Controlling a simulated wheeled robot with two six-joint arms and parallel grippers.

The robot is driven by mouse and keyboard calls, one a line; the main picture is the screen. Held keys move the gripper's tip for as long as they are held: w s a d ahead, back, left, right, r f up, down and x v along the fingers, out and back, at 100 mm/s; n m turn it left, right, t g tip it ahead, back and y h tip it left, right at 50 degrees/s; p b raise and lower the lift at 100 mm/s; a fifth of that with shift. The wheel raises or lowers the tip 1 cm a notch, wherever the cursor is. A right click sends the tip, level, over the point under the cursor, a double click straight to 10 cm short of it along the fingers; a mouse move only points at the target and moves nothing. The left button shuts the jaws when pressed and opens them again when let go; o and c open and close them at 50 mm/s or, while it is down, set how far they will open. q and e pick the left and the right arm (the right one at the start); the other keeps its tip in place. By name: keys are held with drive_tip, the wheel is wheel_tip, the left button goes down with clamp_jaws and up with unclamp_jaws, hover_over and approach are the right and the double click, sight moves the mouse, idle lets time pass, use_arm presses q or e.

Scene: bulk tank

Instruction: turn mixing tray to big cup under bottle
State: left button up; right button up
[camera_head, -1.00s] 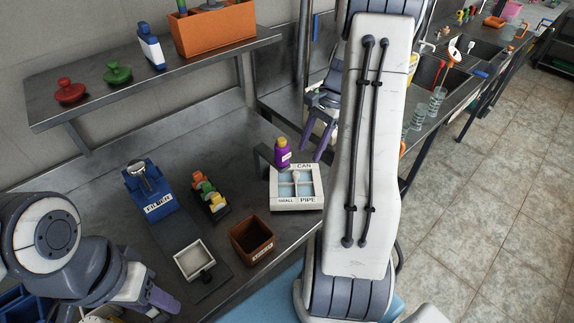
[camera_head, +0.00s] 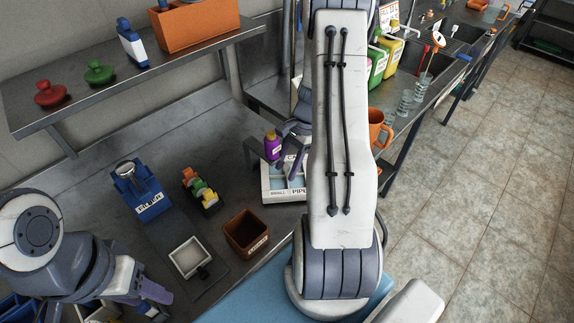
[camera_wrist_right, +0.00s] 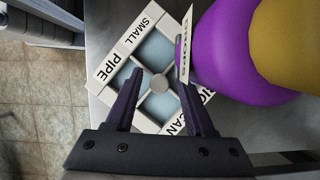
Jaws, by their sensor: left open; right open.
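The mixing tray (camera_head: 268,193) is a square white tray with pale blue compartments, partly hidden by my right arm in the head view. In the right wrist view the tray (camera_wrist_right: 111,70) shows the labels SMALL, PIPE and CAN; another label is mostly hidden. A round grey knob (camera_wrist_right: 159,83) stands at its centre. The purple bottle (camera_head: 272,147) is at the tray's far left corner. In the wrist view the bottle (camera_wrist_right: 215,50) covers the tray's right side. My right gripper (camera_wrist_right: 160,72) is open, its fingers either side of the knob. My left gripper (camera_head: 158,297) is open and empty, lower left.
A brown box (camera_head: 246,233), a small white tray (camera_head: 189,257), a blue holder (camera_head: 138,190) and a rack of coloured items (camera_head: 199,188) stand on the steel table. A dark bracket (camera_head: 250,150) is beside the bottle. A shelf (camera_head: 95,98) overhangs the back.

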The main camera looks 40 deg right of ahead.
clamp_jaws()
idle(1.4)
